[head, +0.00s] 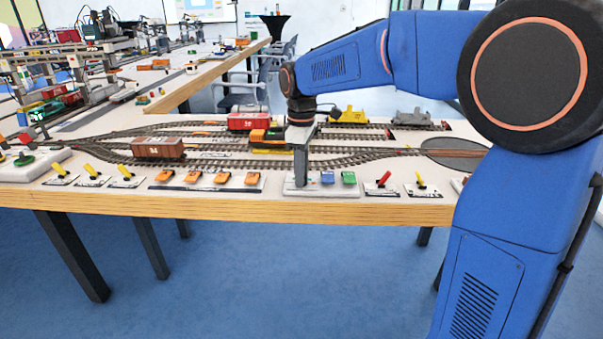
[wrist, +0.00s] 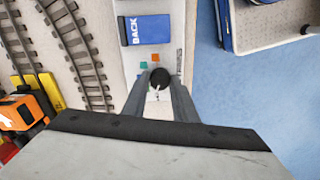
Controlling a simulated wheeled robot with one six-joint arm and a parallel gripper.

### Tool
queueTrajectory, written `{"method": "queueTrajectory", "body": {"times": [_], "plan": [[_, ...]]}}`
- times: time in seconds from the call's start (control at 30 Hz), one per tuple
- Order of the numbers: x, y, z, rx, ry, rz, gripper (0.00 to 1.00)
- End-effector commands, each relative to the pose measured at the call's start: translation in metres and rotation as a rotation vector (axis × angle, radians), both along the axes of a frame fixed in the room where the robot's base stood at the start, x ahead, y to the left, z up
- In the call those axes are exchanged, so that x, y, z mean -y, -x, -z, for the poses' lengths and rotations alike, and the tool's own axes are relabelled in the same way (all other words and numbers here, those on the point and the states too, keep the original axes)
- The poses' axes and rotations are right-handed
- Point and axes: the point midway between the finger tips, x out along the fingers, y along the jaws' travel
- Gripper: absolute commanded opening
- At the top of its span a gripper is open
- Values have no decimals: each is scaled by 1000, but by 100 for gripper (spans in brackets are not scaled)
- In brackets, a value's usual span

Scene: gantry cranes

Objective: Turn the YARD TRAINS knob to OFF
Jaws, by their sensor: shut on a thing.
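A small black knob (wrist: 159,76) with a white pointer mark sits on a pale control panel (wrist: 137,62) in the wrist view. My gripper (wrist: 159,88) points down at the panel, its two fingers shut on the knob's sides. In the head view my gripper (head: 301,183) stands on the left part of the white panel (head: 340,191) at the table's front edge, and the knob is hidden behind the fingers. The knob's lettering is too small or covered to read, so I cannot tell its setting.
A blue BACK switch (wrist: 152,30) lies beside the knob; a green switch (head: 348,177) stands farther right. Orange switches (head: 193,178) are to the left, a red lever (head: 384,179) to the right. Tracks with an orange locomotive (head: 268,138) run behind.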

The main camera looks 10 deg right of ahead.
Motion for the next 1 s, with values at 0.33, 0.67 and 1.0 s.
{"method": "queueTrajectory", "body": {"times": [0.33,0.67,1.0], "plan": [[0,0,0,1,-1,-159,3],[0,0,0,2,0,-196,3],[0,0,0,2,0,-195,40]]}}
